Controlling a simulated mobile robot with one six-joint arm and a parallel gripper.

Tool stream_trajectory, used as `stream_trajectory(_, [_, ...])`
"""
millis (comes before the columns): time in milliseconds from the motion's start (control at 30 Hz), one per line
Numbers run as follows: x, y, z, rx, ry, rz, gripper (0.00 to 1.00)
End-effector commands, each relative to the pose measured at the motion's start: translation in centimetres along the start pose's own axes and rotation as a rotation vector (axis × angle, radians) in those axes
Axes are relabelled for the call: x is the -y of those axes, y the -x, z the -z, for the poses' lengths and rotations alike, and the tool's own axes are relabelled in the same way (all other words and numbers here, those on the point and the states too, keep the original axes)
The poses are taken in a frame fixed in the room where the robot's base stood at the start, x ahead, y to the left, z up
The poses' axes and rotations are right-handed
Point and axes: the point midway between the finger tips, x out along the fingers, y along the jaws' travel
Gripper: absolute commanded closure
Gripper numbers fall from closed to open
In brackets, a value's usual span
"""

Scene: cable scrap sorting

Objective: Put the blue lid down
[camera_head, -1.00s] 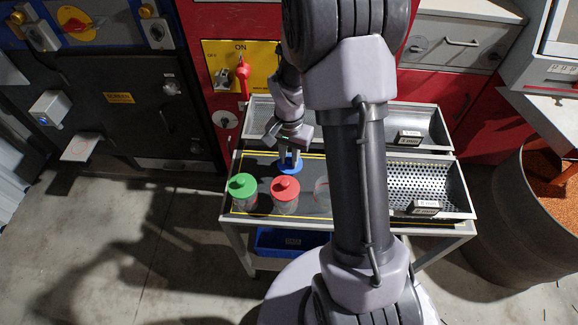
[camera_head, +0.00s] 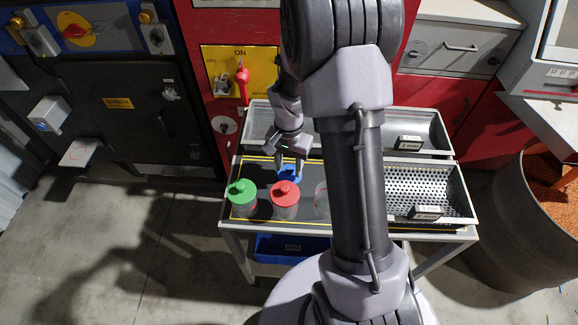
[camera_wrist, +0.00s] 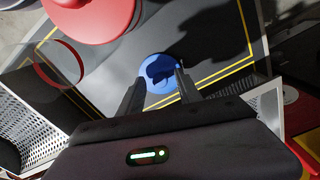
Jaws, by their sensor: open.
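The blue lid (camera_head: 289,173) lies on the dark top of the cart (camera_head: 262,172), behind the jar with the red lid (camera_head: 285,193). My gripper (camera_head: 289,167) is right above the lid, with its fingers spread at either side. In the wrist view my gripper (camera_wrist: 160,78) is open, and the round blue lid (camera_wrist: 158,62) shows between and beyond the fingertips, partly in shadow. I cannot tell whether the fingers still touch it. A jar with a green lid (camera_head: 241,190) stands at the left.
A clear open jar (camera_head: 321,197) stands right of the red-lidded jar, close to my arm. Perforated metal trays (camera_head: 462,205) fill the cart's right and back. A blue bin (camera_head: 290,246) sits below. In the wrist view, bare dark surface (camera_wrist: 215,40) lies right of the lid.

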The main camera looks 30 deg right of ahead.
Motion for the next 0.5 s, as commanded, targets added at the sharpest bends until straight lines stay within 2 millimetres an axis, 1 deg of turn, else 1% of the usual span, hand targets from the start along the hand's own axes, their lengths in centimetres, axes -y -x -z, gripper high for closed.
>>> stream_trajectory(33, [0.1,1.8,0.1,-0.003,-0.001,0.002,0.59])
stream_trajectory(200, [0.0,6.9,0.1,-0.003,0.0,0.002,0.59])
stream_trajectory(300, [0.0,9.2,0.0,-0.002,-0.001,0.002,0.59])
stream_trajectory(467, [0.1,11.2,-0.1,-0.003,0.003,0.003,0.59])
stream_trajectory(500, [0.2,12.1,-0.4,-0.011,0.012,0.012,0.59])
